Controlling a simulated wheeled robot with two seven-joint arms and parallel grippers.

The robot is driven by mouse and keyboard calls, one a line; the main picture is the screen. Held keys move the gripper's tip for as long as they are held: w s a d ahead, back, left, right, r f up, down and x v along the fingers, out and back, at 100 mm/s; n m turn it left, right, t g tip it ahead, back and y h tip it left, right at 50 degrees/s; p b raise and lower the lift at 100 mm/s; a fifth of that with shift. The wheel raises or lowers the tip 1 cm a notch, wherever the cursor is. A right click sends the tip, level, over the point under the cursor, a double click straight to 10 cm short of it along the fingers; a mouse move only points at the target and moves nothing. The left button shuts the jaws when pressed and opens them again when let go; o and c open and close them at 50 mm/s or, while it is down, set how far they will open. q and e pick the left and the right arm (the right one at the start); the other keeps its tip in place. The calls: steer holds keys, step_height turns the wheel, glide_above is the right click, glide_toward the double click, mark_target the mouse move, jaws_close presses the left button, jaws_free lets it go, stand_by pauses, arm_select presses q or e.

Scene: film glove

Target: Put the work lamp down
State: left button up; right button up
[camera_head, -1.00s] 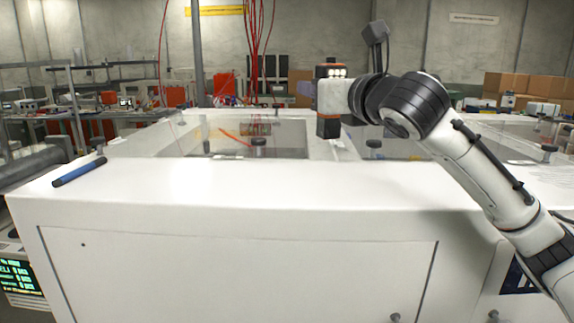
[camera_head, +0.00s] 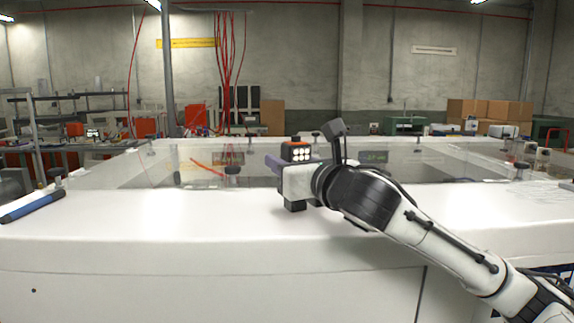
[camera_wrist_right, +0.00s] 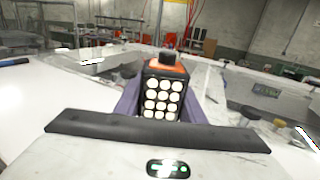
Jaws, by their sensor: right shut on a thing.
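The work lamp (camera_head: 297,151) is a small dark block with an orange top and a grid of round white lights. It shows closer in the right wrist view (camera_wrist_right: 164,88), upright between the purple-grey fingers. My right gripper (camera_head: 283,168) is shut on it, just above the white top of the cabinet (camera_head: 150,215). A dark lower part shows under the gripper, near the white surface; I cannot tell whether it touches. My left gripper is not in view.
A blue and black pen-like tool (camera_head: 32,207) lies on the white top at the far left. Behind the lamp are glass panels with dark knobs (camera_head: 232,170). The white top in front and to the left of the lamp is clear.

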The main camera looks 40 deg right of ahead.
steer(key=shift+r, duration=0.1)
steer(key=o, duration=1.3)
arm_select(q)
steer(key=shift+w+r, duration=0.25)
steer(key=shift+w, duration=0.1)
